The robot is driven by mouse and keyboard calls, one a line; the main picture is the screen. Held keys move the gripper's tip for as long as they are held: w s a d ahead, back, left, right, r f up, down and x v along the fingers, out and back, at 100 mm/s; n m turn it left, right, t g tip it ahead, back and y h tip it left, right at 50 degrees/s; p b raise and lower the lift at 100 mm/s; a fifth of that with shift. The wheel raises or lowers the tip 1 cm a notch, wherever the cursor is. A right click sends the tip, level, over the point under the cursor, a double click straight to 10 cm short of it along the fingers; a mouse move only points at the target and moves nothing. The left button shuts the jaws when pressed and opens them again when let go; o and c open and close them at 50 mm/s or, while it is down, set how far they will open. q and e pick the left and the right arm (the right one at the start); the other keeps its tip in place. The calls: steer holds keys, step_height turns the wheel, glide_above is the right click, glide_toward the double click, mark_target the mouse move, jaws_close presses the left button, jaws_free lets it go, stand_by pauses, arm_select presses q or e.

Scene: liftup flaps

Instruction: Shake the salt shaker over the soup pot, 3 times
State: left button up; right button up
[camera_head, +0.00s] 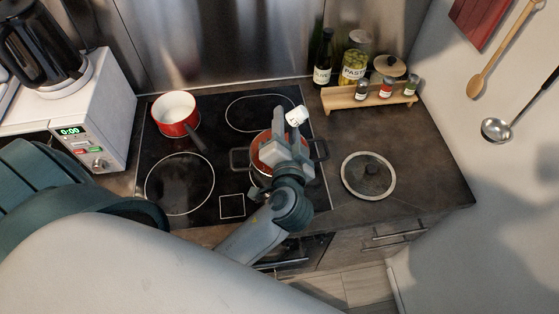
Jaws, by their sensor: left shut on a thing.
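The soup pot (256,147) stands on the front right of the black cooktop, with orange-red soup in it and a dark handle on each side. My left gripper (292,124) is over the pot and hides much of it. It is shut on the salt shaker (297,115), a small white shaker with dots on the face that shows. The shaker looks tilted, above the far right part of the pot. The gripper hides the shaker's lower part. My right gripper is not in view.
A red saucepan (177,121) stands at the cooktop's back left. A glass lid (368,176) lies on the counter to the right. A wooden rack (340,99) with jars and bottles behind it is at the back right. A microwave (100,115) stands at left.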

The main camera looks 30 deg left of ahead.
arm_select(q)
step_height(320, 180, down, 3)
steer(key=b, duration=0.2)
steer(key=shift+f+b, duration=0.15)
steer(key=shift+b, duration=0.25)
steer(key=shift+r+p, duration=1.55)
steer(key=shift+r, duration=0.2)
